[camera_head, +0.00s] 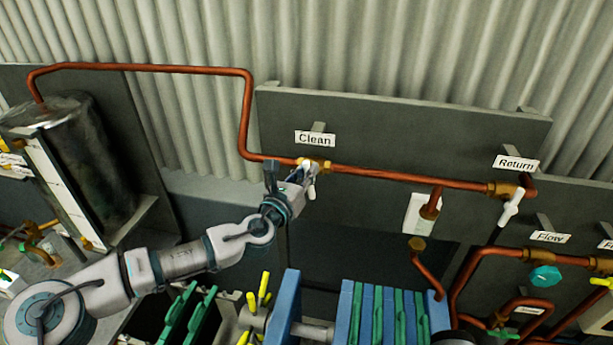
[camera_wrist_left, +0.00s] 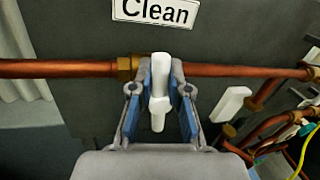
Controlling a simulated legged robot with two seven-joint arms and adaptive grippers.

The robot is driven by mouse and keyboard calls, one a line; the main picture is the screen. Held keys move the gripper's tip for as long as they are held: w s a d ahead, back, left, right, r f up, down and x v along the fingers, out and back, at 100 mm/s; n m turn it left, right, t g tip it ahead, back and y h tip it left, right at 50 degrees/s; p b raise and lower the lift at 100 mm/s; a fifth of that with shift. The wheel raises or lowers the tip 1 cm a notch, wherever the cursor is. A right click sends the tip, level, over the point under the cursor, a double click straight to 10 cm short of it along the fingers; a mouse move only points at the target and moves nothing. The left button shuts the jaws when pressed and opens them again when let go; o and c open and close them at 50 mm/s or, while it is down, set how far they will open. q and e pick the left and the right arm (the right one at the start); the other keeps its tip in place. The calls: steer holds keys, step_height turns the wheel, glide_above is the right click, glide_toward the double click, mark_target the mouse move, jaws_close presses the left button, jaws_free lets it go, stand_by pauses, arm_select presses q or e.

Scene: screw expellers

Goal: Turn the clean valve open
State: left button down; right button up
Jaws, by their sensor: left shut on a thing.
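The "Clean" label (camera_head: 315,139) sits on the grey panel above a copper pipe (camera_head: 380,173); it also shows in the wrist view (camera_wrist_left: 155,11). Below it the clean valve has a brass body (camera_head: 322,165) and a white handle (camera_wrist_left: 158,112). In the wrist view the handle points down, across the horizontal pipe. My left gripper (camera_head: 305,173) is at this valve, its blue-padded fingers (camera_wrist_left: 160,95) on both sides of the handle, shut on it. The fingers partly hide the handle in the head view. My right gripper is not in view.
The return valve (camera_head: 511,207) has a white handle slanting down, to the right on the same pipe. A teal flow knob (camera_head: 545,275) is lower right. Blue and green plates (camera_head: 380,315) stand below. A metal tank (camera_head: 85,150) is at left.

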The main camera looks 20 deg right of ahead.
arm_select(q)
steer(key=shift+w+a+f+n+t+b, duration=0.25)
steer(key=shift+f+n+t+b, duration=0.1)
steer(key=shift+n+b, duration=0.45)
steer(key=shift+w+a+f+n+t+y+b, duration=0.3)
steer(key=shift+n+t+b, duration=0.8)
steer(key=shift+n, duration=1.85)
steer(key=shift+w+a+f+n+t+y+b, duration=0.15)
steer(key=shift+f+n+t+y+b, duration=0.25)
steer(key=shift+n+b, duration=2)
steer(key=shift+w+a+f+n+t+y+b, duration=0.25)
steer(key=shift+n+t+b, duration=0.55)
steer(key=shift+n, duration=2.75)
steer(key=shift+s+f, duration=0.1)
steer(key=c, duration=1.1)
jaws_free()
steer(key=shift+d, duration=0.1)
steer(key=v, duration=1.1)
steer(key=shift+s+d+f, duration=0.15)
steer(key=shift+f, duration=0.3)
